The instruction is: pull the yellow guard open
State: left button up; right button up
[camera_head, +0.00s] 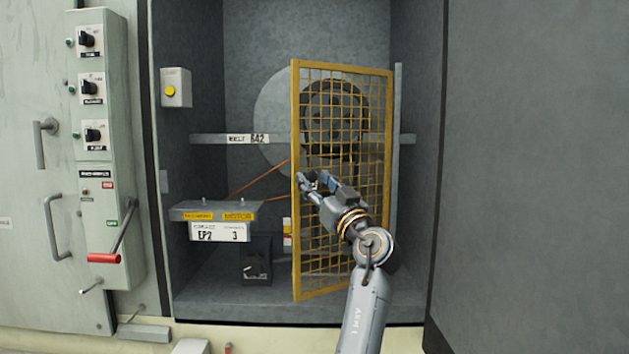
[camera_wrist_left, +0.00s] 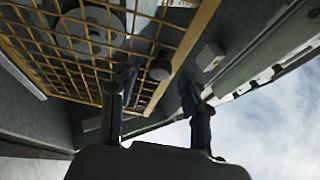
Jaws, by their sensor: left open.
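The yellow guard (camera_head: 296,240) is a framed wire-mesh door in the head view. It stands at an angle, its left edge nearer to me than its right edge, in front of the pulley and belt. My left gripper (camera_head: 308,181) is at the guard's left edge, around mid-height. In the left wrist view my left gripper (camera_wrist_left: 157,112) is open, and the guard's frame (camera_wrist_left: 183,60) runs between its two fingers in the picture. A round dark knob (camera_wrist_left: 160,69) shows by that frame. I cannot tell whether a finger touches the guard. My right gripper is not in view.
A label shelf (camera_head: 217,212) stands left of the guard, with a yellow-button box (camera_head: 176,88) above it. The switch panel (camera_head: 104,150) with a red-handled lever (camera_head: 104,258) is at far left. A plain grey wall (camera_head: 535,170) fills the right.

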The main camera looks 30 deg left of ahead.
pick_arm(q)
jog(key=v, duration=1.1)
